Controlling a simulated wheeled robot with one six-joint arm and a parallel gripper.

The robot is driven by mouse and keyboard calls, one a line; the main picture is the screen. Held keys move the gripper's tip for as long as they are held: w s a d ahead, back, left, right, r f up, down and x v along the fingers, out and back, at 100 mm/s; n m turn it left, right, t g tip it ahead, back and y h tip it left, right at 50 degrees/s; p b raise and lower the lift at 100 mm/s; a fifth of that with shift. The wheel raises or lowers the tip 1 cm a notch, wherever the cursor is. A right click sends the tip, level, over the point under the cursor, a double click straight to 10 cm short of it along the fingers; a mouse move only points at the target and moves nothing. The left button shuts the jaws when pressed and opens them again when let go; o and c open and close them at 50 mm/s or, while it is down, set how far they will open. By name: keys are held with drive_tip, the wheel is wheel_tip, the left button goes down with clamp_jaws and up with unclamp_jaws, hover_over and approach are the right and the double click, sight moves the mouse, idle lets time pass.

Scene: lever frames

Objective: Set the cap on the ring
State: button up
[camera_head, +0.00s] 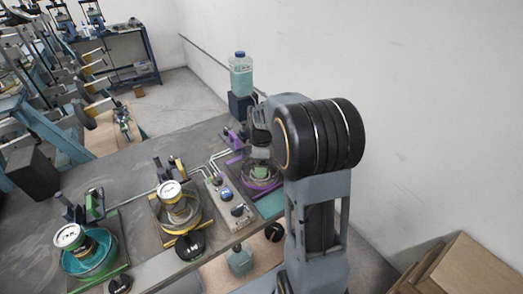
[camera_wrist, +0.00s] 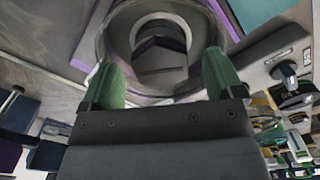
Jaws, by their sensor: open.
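My gripper (camera_head: 260,172) is open over the purple-rimmed ring (camera_head: 247,187) at the right end of the bench. In the wrist view, the green fingers of my gripper (camera_wrist: 163,72) stand apart with nothing held between them. Beyond them the ring shows as a wide grey round rim (camera_wrist: 108,45) with a lighter inner circle and a dark, purple-edged part inside. My arm hides part of this ring in the head view. I cannot tell for sure which piece is the cap.
A yellow ring (camera_head: 182,222) and a teal ring (camera_head: 92,264) stand to the left, each with a white-topped cylinder. A control box with knobs (camera_head: 228,203) sits beside the purple ring. A bottle (camera_head: 241,75) stands behind, near the wall.

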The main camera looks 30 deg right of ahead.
wheel_tip(320, 180, up, 13)
drive_tip(key=shift+r, duration=0.2)
idle(0.7)
